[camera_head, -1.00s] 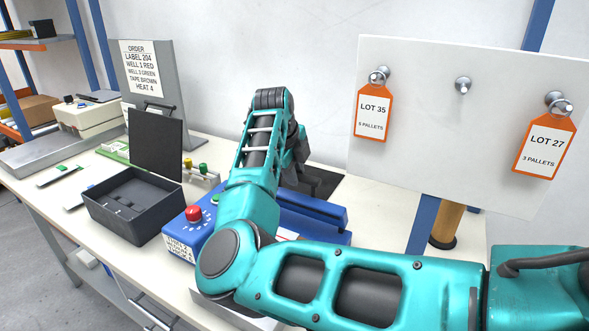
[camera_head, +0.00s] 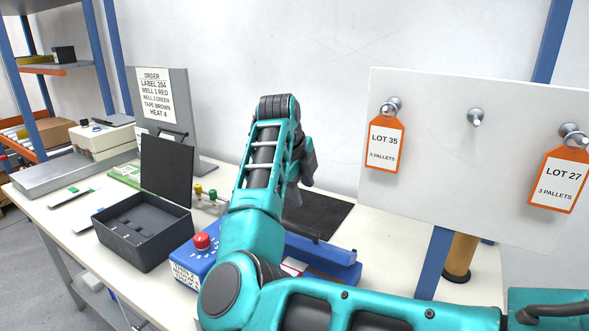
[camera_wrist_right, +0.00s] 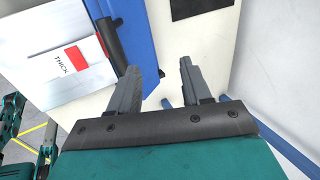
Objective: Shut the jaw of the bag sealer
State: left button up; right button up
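The bag sealer is a blue box (camera_head: 184,263) with a red knob (camera_head: 201,241), partly hidden behind my right arm in the head view. Its long blue bar (camera_head: 325,252) shows right of the arm, with a dark handle alongside. How far the jaw is open cannot be told. In the right wrist view the blue bar (camera_wrist_right: 135,40) and the dark handle (camera_wrist_right: 111,42) lie ahead and left of the fingers. My right gripper (camera_wrist_right: 160,74) is open and empty, its left fingertip near the bar. In the head view the arm mostly hides it. My left gripper is not in view.
A black open-lidded box (camera_head: 141,232) stands left of the sealer. A dark mat (camera_head: 320,214) lies behind it. A white board (camera_head: 470,165) with orange lot tags rises at the right, near a brown roll (camera_head: 460,258). A white piece marked THICK (camera_wrist_right: 75,65) lies by the bar.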

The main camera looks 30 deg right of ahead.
jog(key=v, duration=0.7)
jog(key=shift+a+r, duration=0.15)
jog(key=shift+r, duration=0.15)
jog(key=shift+s, duration=0.1)
jog(key=shift+a, duration=0.1)
